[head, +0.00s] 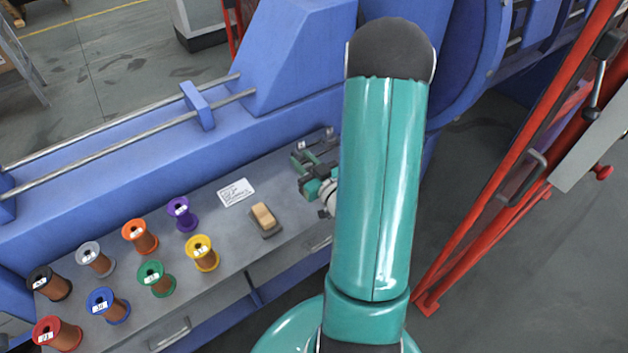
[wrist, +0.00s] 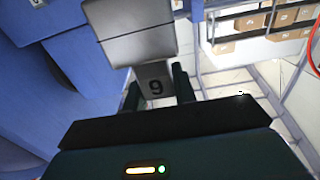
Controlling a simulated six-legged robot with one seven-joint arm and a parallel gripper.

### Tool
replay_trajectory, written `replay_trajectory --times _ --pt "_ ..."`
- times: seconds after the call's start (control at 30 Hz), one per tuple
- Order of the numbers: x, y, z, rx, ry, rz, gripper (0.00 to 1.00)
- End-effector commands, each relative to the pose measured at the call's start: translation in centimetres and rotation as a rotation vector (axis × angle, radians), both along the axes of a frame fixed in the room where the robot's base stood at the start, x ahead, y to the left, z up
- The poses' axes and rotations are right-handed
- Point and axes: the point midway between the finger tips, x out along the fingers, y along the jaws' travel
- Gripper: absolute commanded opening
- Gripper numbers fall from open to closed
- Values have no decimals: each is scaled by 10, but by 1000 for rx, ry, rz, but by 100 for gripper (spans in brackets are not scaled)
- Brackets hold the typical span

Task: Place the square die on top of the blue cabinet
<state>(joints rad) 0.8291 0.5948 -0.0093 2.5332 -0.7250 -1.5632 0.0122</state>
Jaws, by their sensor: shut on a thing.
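My gripper (wrist: 157,88) is shut on a grey block marked 9, which I take for the square die (wrist: 155,70). Its two dark fingers stand on either side of the block in the wrist view. In the head view my gripper (head: 309,160) is partly hidden by my arm, above the right end of the grey bench top. A pale grey plate lies beyond the block in the wrist view; I cannot tell if it joins it. Blue housing (head: 300,55) rises behind the bench, and blue surfaces (wrist: 65,65) fill the wrist view's left. I cannot tell which is the blue cabinet.
Several wire spools, including a yellow one (head: 202,253), stand on the grey bench (head: 225,283). A white card (head: 236,192) and a wood-topped block (head: 264,219) lie nearer my gripper. A red frame (head: 480,225) stands at the right. Shelves with boxes (wrist: 235,42) show in the wrist view.

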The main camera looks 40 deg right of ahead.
Motion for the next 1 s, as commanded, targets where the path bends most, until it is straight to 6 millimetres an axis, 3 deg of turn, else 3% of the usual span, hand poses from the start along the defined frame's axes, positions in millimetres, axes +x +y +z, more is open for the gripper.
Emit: replay_trajectory --times 0.4,0.6,1.0 --pt "9 -84 -40 -1 0 -2 0" --pt "14 -110 -73 0 0 -2 0" --pt "18 -129 -110 1 0 0 0"
